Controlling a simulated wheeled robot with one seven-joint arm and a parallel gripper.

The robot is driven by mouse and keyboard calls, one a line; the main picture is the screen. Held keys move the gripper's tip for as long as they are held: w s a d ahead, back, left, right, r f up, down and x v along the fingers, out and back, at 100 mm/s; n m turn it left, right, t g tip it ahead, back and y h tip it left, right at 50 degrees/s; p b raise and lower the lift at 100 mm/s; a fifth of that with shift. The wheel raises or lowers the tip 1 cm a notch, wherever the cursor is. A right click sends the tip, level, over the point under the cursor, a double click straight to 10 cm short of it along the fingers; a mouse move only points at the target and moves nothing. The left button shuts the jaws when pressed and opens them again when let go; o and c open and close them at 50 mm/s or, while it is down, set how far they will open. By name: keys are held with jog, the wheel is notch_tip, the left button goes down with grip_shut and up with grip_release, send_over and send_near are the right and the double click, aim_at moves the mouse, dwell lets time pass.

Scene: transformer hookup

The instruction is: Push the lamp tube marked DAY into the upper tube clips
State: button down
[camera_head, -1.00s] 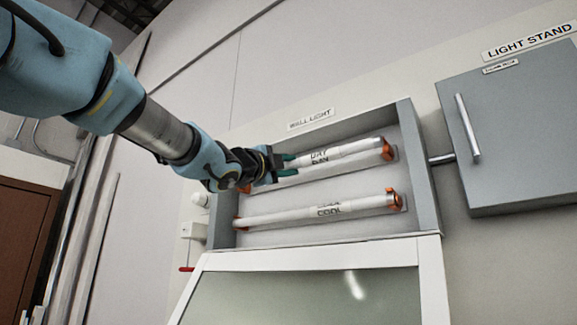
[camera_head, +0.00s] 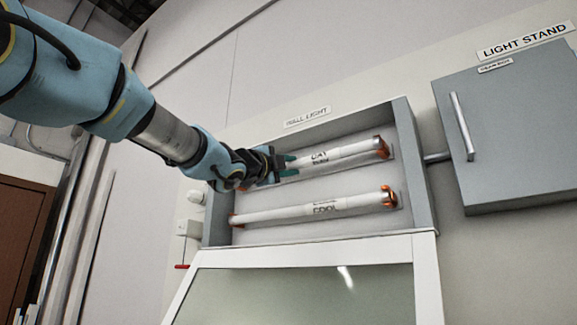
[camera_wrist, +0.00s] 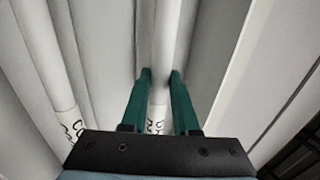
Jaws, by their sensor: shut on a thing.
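The white lamp tube marked DAY (camera_head: 342,153) lies along the upper row of the wall light box, with its right end at the upper right orange clip (camera_head: 382,148). My gripper (camera_head: 287,166) is shut on this tube left of its lettering and hides its left part and most of the upper left clip. In the wrist view the green fingers (camera_wrist: 159,78) stand on either side of the tube (camera_wrist: 161,45). I cannot tell whether the tube is fully seated in the clips.
A second tube marked COOL (camera_head: 320,210) sits in the lower orange clips. The box's grey frame (camera_head: 415,170) surrounds both tubes. Below hangs an open white-framed cover (camera_head: 427,290). A grey LIGHT STAND cabinet (camera_head: 520,130) is at right.

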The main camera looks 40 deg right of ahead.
jog(key=shift+w+d, duration=0.2)
jog(key=shift+d, duration=0.5)
jog(key=c, duration=0.6)
grip_release()
jog(key=shift+a, duration=0.1)
jog(key=a, duration=0.2)
jog(key=s+a, duration=0.1)
jog(key=a, duration=0.1)
jog(key=shift+s+a, duration=0.15)
jog(key=shift+a, duration=0.2)
jog(key=b+v, duration=0.4)
jog(key=v, duration=0.6)
jog(key=shift+a+f+b, duration=0.15)
jog(key=shift+a+b, duration=0.2)
